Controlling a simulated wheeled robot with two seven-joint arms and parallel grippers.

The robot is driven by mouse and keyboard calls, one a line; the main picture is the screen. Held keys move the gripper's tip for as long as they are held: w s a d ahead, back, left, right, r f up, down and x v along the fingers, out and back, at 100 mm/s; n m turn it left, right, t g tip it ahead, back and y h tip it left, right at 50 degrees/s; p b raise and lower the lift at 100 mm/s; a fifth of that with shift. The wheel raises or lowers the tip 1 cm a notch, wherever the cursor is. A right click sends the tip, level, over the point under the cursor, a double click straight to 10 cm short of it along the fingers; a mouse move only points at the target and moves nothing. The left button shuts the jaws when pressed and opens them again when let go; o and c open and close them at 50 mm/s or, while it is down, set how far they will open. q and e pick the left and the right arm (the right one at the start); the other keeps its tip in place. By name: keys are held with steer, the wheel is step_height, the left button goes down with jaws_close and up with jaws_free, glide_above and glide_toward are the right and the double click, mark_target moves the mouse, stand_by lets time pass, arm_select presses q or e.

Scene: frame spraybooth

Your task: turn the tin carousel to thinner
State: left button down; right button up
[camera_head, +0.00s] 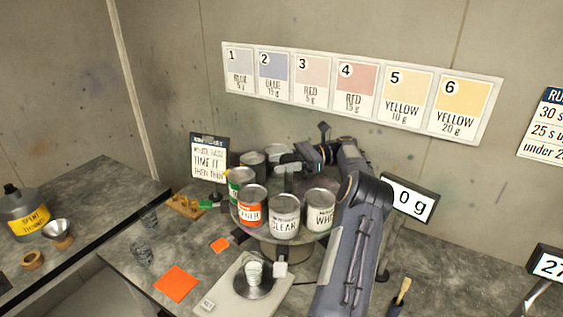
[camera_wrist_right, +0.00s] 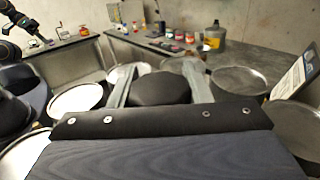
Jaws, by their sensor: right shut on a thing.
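The tin carousel (camera_head: 306,238) is a round turntable on a low stand, with several metal tins around it. At the front are an orange-label tin (camera_head: 250,212) whose label ends in "ENER", a CLEAR tin (camera_head: 284,218) and a white-label tin (camera_head: 319,212) reading "WH". A green-label tin (camera_head: 239,186) is at the left; tins behind have hidden labels. I cannot read "thinner" on any tin. My right gripper (camera_head: 291,166) is over the carousel's middle. In the right wrist view its fingers close on a round black knob (camera_wrist_right: 160,89) among tin lids. My left gripper is not in view.
A scale (camera_head: 235,291) with a cup (camera_head: 254,271) stands in front of the carousel. Orange squares (camera_head: 176,283) and glasses (camera_head: 142,254) lie left of it. A sign (camera_head: 209,158) stands behind left, a "0 g" display (camera_head: 411,200) at right. A brush (camera_head: 402,292) is front right.

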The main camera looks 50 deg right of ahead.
stand_by(0.3)
steer(key=o, duration=1.4)
step_height(320, 180, up, 3)
steer(key=shift+r, duration=0.15)
steer(key=s+a+r+b, duration=0.4)
steer(key=s+a+r, duration=0.4)
steer(key=a, duration=0.3)
steer(key=shift+a+r+b, duration=0.3)
steer(key=shift+r, duration=0.55)
steer(key=shift+c, duration=0.3)
